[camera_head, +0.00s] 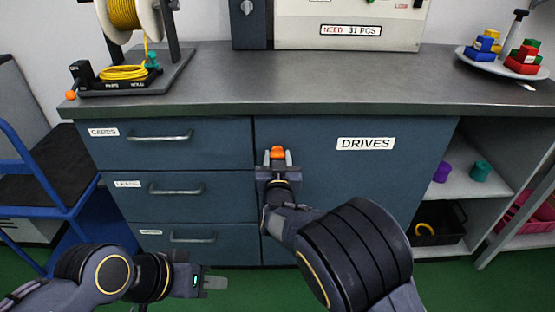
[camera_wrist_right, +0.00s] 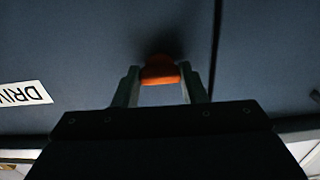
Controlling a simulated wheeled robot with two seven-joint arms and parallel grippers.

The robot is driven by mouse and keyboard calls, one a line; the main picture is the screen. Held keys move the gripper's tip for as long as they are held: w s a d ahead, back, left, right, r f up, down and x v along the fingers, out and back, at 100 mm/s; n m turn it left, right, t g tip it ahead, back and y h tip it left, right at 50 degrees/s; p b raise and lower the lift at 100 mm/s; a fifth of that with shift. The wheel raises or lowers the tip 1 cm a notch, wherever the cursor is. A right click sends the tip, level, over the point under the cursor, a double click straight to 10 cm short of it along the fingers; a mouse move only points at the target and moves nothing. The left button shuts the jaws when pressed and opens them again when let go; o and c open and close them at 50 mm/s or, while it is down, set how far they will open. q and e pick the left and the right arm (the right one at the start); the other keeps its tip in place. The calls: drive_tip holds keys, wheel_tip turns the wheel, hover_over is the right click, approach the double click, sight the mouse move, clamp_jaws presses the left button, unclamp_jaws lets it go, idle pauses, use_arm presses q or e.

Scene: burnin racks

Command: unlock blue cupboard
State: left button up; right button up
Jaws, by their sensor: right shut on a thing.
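The blue cupboard door (camera_head: 345,185) with the label DRIVES (camera_head: 366,143) is closed under the grey worktop. An orange knob (camera_head: 277,151) sits near the door's upper left edge. My right gripper (camera_head: 277,160) is shut on the orange knob. In the right wrist view the two fingers (camera_wrist_right: 160,88) stand on either side of the orange knob (camera_wrist_right: 160,70), against the blue door (camera_wrist_right: 80,50). My left gripper (camera_head: 215,283) is low at the left, in front of the drawers, away from the door; its finger opening is too small to tell.
Three blue drawers (camera_head: 190,158) with bar handles are left of the door. Open shelves (camera_head: 460,185) are to its right. On the worktop (camera_head: 300,85) stand a yellow cable spool (camera_head: 123,12), a white machine (camera_head: 345,22) and a plate of coloured blocks (camera_head: 500,66). A blue cart (camera_head: 60,190) stands at the left.

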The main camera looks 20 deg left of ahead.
drive_tip(key=shift+f+m+b, duration=0.1)
drive_tip(key=shift+m+b, duration=7.45)
drive_tip(key=shift+m, duration=1.45)
drive_tip(key=o, duration=1)
drive_tip(key=p+v, duration=0.1)
drive_tip(key=v, duration=0.6)
drive_tip(key=shift+s, duration=0.4)
